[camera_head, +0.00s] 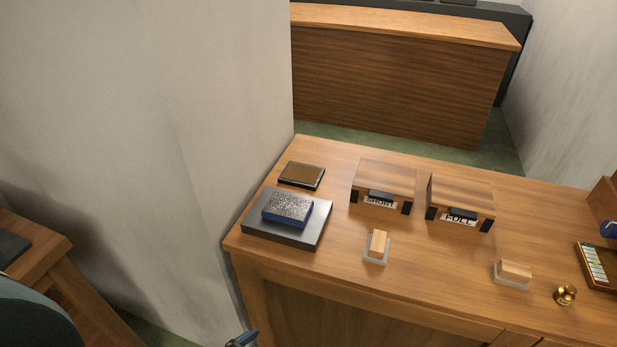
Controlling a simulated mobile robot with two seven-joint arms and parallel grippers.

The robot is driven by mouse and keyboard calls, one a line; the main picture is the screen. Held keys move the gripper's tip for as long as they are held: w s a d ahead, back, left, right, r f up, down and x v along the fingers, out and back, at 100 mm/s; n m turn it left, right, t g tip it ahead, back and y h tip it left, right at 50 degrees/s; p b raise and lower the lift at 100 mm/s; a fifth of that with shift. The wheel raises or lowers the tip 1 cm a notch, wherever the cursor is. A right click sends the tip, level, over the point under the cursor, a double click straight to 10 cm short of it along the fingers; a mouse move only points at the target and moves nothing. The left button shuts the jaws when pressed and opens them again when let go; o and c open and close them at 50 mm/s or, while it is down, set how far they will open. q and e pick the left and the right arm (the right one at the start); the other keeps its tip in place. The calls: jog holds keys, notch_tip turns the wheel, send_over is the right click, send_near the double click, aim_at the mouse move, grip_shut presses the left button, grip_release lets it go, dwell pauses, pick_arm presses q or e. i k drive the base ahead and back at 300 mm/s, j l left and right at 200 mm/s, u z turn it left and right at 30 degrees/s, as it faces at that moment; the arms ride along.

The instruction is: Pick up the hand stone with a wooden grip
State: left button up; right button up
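Two small blocks with a pale wooden grip on a grey stone base sit on the wooden bench. One hand stone (377,246) is near the bench's front edge, in front of the box labelled SHORT. The other hand stone (513,274) lies farther right, left of a small brass piece. Both are uncovered, and nothing touches them. Neither gripper can be made out clearly. A small dark blue tip shows at the bottom edge, left of the bench cabinet; I cannot tell what it belongs to.
A dark slab (257,229) with a speckled blue-sided block (288,208) is at the bench's left, before a flat brown-topped plate (302,175). Boxes labelled SHORT (384,180) and FULL (461,196) stand behind. A brass piece (565,295) and wooden tray (583,254) are right. Bench between is clear.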

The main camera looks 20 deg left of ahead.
aim_at(509, 273)
jog(key=k+l+u, duration=0.4)
jog(key=k+l, duration=0.3)
jog(key=l, duration=0.15)
